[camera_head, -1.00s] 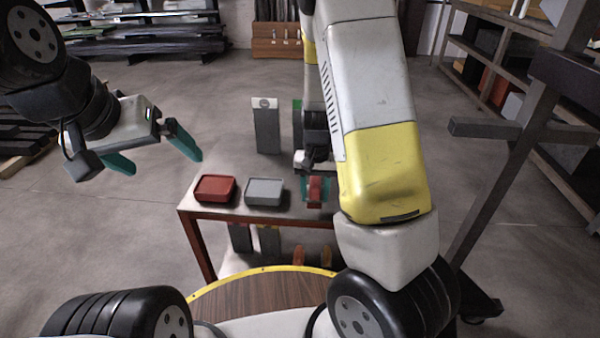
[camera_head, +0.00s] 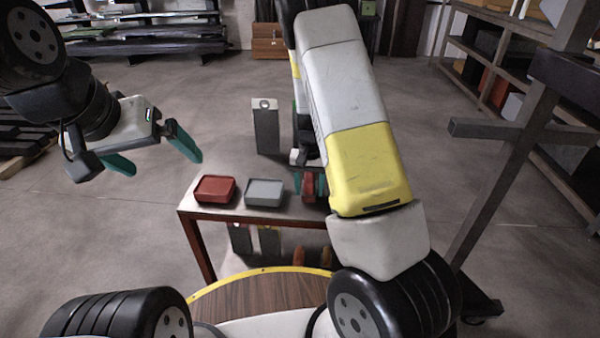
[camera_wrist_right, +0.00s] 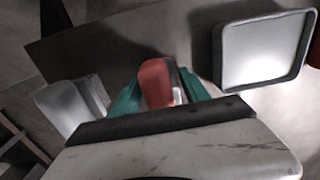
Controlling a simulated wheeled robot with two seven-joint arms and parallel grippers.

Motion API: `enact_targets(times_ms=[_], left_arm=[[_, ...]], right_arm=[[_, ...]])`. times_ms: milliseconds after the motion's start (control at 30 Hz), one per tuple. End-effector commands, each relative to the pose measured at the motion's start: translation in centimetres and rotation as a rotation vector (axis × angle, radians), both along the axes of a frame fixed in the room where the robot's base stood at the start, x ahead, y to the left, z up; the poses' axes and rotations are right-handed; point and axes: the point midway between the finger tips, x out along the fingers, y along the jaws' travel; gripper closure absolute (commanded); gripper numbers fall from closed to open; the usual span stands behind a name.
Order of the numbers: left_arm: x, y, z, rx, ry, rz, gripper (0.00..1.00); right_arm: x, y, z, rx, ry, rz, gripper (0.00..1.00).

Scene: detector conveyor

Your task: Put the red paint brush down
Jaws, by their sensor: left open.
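The red paint brush (camera_head: 308,187) is at my right gripper (camera_head: 310,184), near the right end of the small table (camera_head: 226,215), to the right of the grey tray. In the right wrist view the brush's red part (camera_wrist_right: 156,82) sits between the two teal fingers (camera_wrist_right: 160,95), which appear closed against its sides. Whether the brush touches the table is unclear; its lower end is hidden. My left gripper (camera_head: 152,158) is open and empty, in the air left of the table.
A red tray (camera_head: 214,189) and a grey tray (camera_head: 264,192) stand on the table. The grey tray also shows in the right wrist view (camera_wrist_right: 265,52). A grey upright post (camera_head: 266,128) stands behind the table. A dark metal stand (camera_head: 500,160) is on the right.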

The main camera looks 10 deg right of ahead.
Motion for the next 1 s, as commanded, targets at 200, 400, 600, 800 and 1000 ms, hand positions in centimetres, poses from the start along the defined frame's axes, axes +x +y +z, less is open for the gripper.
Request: enact_targets(times_ms=[200,400,600,800,1000], left_arm=[[0.0,0.0,0.0,0.000,0.000,0.000,0.01],[0.0,0.0,0.0,0.000,0.000,0.000,0.01],[0.0,0.0,0.0,0.000,0.000,0.000,0.01],[0.0,0.0,0.0,0.000,0.000,0.000,0.01],[0.0,0.0,0.0,0.000,0.000,0.000,0.01]], right_arm=[[0.0,0.0,0.0,0.000,0.000,0.000,0.34],[0.0,0.0,-0.3,-0.001,0.001,0.000,0.34],[0.1,0.1,2.5,0.002,-0.005,0.001,0.34],[0.2,0.0,5.8,0.001,-0.003,0.000,0.34],[-0.1,0.0,8.0,0.012,-0.009,0.001,0.34]])
